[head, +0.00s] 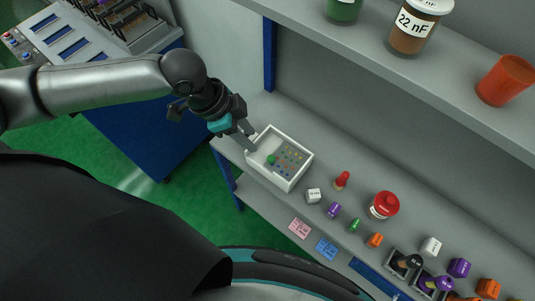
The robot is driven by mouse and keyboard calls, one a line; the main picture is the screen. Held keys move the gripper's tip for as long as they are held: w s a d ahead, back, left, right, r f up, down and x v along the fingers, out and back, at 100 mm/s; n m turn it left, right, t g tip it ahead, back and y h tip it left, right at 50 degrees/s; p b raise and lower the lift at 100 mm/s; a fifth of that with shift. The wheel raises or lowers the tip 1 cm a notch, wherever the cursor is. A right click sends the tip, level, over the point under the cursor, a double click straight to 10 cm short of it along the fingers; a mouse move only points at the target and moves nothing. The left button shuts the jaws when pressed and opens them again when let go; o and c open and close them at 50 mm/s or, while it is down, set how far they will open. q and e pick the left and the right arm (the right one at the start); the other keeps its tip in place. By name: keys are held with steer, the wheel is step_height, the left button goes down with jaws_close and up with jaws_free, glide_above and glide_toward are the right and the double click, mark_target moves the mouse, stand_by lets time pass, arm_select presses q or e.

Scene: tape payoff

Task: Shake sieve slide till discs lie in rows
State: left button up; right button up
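A white square tray (295,180) sits on the grey shelf. Inside it are rows of small coloured discs (289,158), and a green knob (271,159) stands toward its left side. I take this to be the sieve slide, but its parts are too small to tell apart. My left gripper (250,141) is at the tray's upper left edge, with its fingers apart. I cannot tell whether the fingers touch the tray wall. No object shows between them. My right gripper is not in view.
Right of the tray are a white cube (313,196), a red pawn-like piece (342,181), a red-lidded jar (384,205) and several small coloured pieces. Pink (299,228) and blue (326,249) cards lie near the front edge. An upper shelf (440,85) overhangs with jars.

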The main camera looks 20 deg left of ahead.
mark_target(270, 158)
arm_select(q)
steer(key=b+x, duration=0.1)
steer(key=x, duration=1)
steer(key=shift+f+b, duration=0.25)
steer(key=shift+b, duration=0.05)
steer(key=shift+c, duration=0.2)
jaws_close()
stand_by(0.6)
